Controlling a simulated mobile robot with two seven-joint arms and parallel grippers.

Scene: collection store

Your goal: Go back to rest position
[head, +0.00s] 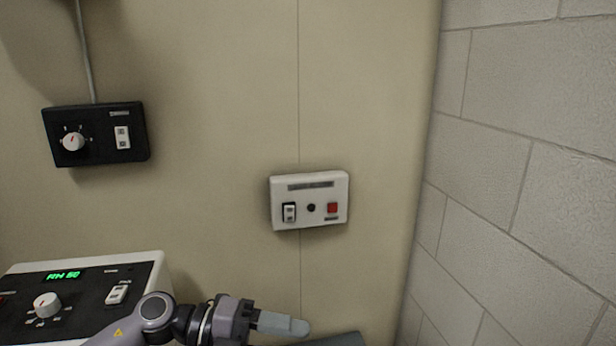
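My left gripper (286,324) is at the bottom middle, on an arm that comes in from the lower left. It points to the right. Its fingers lie together and look shut, with nothing seen between them. It is below the white wall box and apart from it in the picture. My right gripper is not in view.
A white box (310,183) with a rocker switch, a black knob and a red button is on the beige wall. A black box (97,149) with a dial hangs upper left. A control unit (85,267) with a green display is lower left. A block wall (530,150) stands right.

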